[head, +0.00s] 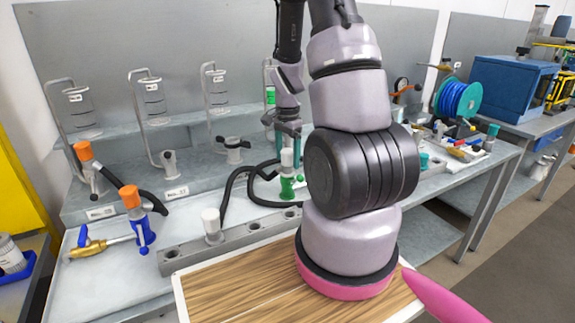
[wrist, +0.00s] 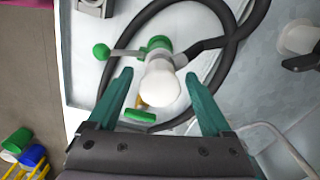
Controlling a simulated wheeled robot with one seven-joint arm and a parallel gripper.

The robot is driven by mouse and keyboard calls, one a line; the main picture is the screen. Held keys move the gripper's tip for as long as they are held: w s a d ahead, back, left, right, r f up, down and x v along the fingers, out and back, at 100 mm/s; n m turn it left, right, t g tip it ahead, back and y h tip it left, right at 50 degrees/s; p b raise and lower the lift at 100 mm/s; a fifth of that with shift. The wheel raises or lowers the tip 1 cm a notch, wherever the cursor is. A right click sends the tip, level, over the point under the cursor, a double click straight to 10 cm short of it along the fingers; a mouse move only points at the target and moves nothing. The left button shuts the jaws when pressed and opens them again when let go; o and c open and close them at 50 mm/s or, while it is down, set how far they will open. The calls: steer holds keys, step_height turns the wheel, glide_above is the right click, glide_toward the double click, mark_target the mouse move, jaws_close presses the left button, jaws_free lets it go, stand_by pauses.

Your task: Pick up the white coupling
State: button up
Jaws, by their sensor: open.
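A white coupling (head: 287,157) stands upright on top of a green valve fitting (head: 289,187) on the bench, with a black hose beside it. In the wrist view the white coupling (wrist: 161,88) lies between my fingertips, with the green fitting (wrist: 156,46) and a hose behind it. My gripper (head: 288,145) has teal fingers and points down over it. The gripper (wrist: 158,76) is open, with a finger on either side and visible gaps to the white part. A second white piece (head: 211,220) stands upright on the grey rail to the left.
Orange-topped fittings (head: 131,197) stand at left, one with a blue valve. A grey rail with holes (head: 173,256) runs along the bench front. Black hoses (wrist: 225,50) loop close around the green fitting. A blue reel (head: 458,99) and small parts are at right.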

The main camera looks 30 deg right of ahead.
jaws_close()
step_height(320, 180, up, 10)
steer(key=shift+r, duration=0.1)
stand_by(0.5)
